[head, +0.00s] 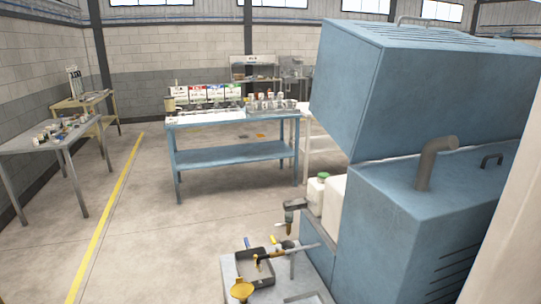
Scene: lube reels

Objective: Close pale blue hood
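The pale blue hood (345,85) is the large upper box of the blue machine at the right. It is tilted up over the lower blue cabinet (400,240), and its left end overhangs an opening. Its top has slots and a pale bar handle (415,20). White containers (333,200), one with a green cap, show in the opening below it. A grey bent pipe (430,163) rises from the cabinet top. Neither of my grippers is in view.
A small grey cart (235,268) with a black tray and a yellow funnel stands close before the machine. A blue workbench (222,157) stands farther back, and a grey table (40,143) is at the left. The floor between them is clear.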

